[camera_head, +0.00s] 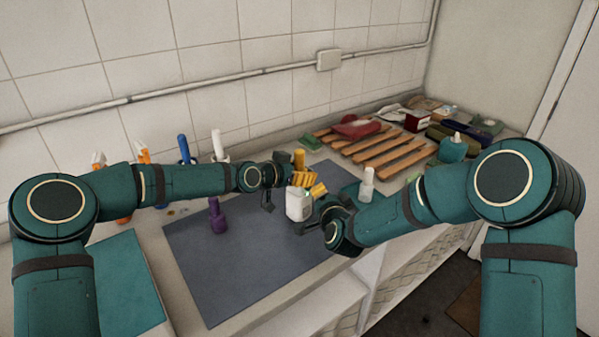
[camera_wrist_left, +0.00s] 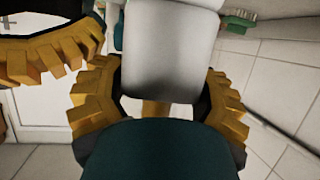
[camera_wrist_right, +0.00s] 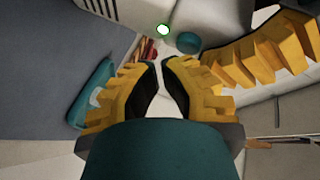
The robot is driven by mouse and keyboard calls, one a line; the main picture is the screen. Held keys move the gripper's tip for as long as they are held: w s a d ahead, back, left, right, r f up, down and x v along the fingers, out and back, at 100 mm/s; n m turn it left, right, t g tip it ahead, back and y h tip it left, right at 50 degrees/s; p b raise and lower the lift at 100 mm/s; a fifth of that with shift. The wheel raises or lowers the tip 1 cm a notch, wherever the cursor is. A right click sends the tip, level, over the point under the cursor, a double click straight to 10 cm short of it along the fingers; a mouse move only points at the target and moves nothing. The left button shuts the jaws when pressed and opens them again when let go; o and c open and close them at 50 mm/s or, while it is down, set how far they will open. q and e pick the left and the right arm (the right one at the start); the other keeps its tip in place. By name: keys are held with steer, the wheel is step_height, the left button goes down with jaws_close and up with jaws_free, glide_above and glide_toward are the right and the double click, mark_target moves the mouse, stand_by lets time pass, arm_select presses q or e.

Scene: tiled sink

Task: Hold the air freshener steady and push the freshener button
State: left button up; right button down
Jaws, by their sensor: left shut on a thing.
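The air freshener (camera_head: 299,204) is a white, upright bottle-like body above the grey mat. My left gripper (camera_head: 297,179) is shut on it; its yellow ribbed fingers straddle the pale body (camera_wrist_left: 166,60) in the left wrist view. In the head view the grippers partly hide the freshener's top.
A grey mat (camera_head: 235,260) covers the middle counter. A purple bottle (camera_head: 217,216) stands on it at left. A white bottle (camera_head: 367,186) stands close behind my right arm. Wooden slats (camera_head: 380,160) and cluttered items lie at the back right. A teal board (camera_head: 125,280) lies front left.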

steer(key=s+d, duration=0.4)
steer(key=shift+d, duration=0.2)
stand_by(0.4)
steer(key=shift+s, duration=0.1)
arm_select(q)
steer(key=o, duration=1.4)
steer(key=shift+c, duration=0.2)
